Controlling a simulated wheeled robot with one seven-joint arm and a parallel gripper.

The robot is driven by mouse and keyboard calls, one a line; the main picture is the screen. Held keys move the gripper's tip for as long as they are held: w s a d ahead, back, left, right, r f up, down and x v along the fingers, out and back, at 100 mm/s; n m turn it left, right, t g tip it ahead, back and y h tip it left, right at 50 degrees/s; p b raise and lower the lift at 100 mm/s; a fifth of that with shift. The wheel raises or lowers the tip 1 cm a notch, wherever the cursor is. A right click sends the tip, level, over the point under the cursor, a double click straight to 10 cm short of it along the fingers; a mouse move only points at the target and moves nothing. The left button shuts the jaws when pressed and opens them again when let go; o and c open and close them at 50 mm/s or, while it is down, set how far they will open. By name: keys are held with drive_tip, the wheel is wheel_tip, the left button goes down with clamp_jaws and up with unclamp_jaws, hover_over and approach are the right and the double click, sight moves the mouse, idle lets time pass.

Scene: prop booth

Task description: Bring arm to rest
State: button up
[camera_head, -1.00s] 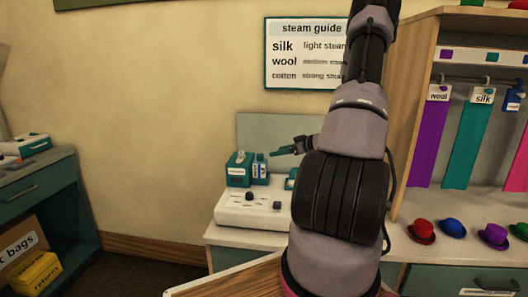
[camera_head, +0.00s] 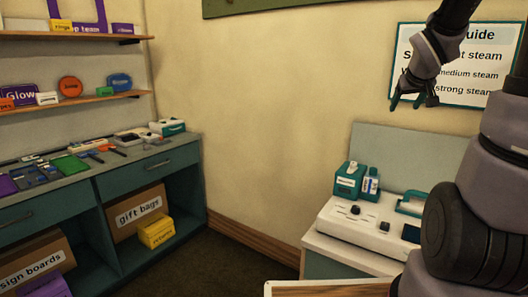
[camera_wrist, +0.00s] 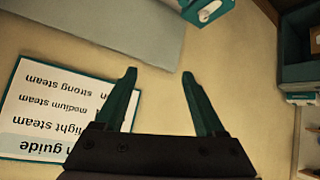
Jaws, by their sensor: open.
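My gripper (camera_head: 412,101) is at the upper right in the camera_head view, raised in front of the steam guide sign (camera_head: 450,66) on the wall, fingers pointing down. In the camera_wrist view its two teal fingers (camera_wrist: 159,76) are spread apart with nothing between them. My arm is bent and fills the right edge of the camera_head view. The sign also shows upside down in the camera_wrist view (camera_wrist: 60,108).
A white steam station (camera_head: 362,228) with a teal box (camera_head: 349,181) and a small bottle (camera_head: 371,183) stands below my gripper. At left is a teal workbench (camera_head: 150,166) with several small items, under wall shelves. The floor between is clear.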

drive_tip(key=s+a+r+m+g+y, duration=0.1)
drive_tip(key=s+a+r+y, duration=0.1)
drive_tip(key=s+a, duration=0.6)
drive_tip(key=s+a+r+m+g+y, duration=0.1)
drive_tip(key=s+a+r+y, duration=0.1)
drive_tip(key=s+a, duration=0.6)
drive_tip(key=s+y, duration=0.1)
drive_tip(key=s, duration=0.3)
drive_tip(key=shift+s+a+r+m, duration=0.25)
drive_tip(key=shift+s+a+m, duration=0.1)
drive_tip(key=shift+a+m, duration=0.05)
